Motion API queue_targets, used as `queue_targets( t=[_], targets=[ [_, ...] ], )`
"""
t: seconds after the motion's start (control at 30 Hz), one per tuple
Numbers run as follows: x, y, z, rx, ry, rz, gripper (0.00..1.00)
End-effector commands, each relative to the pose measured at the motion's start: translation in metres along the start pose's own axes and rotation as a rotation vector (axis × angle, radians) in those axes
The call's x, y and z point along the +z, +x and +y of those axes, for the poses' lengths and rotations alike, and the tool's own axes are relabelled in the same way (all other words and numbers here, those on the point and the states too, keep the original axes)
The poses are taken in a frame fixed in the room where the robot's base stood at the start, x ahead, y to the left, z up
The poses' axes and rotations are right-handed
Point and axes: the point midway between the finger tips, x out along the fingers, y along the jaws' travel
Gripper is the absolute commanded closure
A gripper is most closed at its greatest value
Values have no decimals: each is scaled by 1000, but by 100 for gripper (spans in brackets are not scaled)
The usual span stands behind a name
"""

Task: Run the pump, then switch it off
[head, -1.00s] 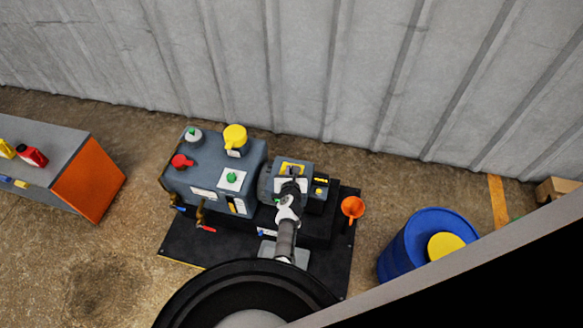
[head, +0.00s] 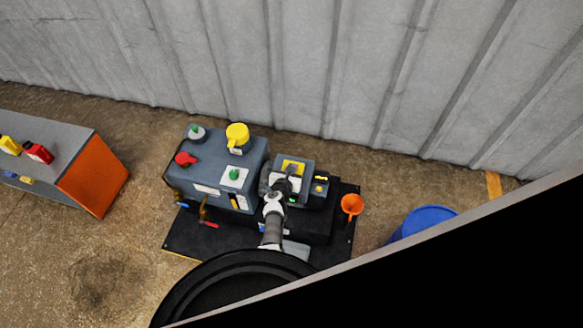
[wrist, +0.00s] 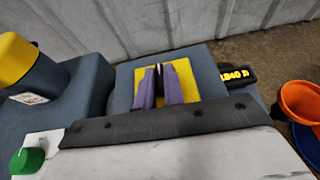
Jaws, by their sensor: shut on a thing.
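The pump (head: 215,175) is a blue-grey machine on a black base plate (head: 190,238), in the middle of the head view. Its motor end carries a yellow plate (head: 292,166), which also shows in the wrist view (wrist: 188,80). My gripper (wrist: 164,88) has its two purple-grey fingers over this yellow plate, shut on a thin dark switch lever (wrist: 159,72) between them. In the head view my arm hides most of the switch. A dark display with yellow digits (wrist: 236,77) sits right of the plate; the digits are only partly readable.
A green knob (head: 234,175), a red cap (head: 185,159) and a yellow cap (head: 237,134) stand on the pump. An orange funnel (head: 352,206) and a blue drum (head: 425,217) are at right. An orange-sided bench (head: 92,176) with bottles stands left. A ribbed wall runs behind.

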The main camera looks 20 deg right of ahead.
Motion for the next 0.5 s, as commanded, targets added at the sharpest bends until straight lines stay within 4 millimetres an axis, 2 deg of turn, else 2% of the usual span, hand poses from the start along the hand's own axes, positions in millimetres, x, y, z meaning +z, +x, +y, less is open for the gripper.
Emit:
queue_targets(
  t=[0.5],
  targets=[
    [-2, 2, 8, -335, 141, 0, 100]
  ],
)
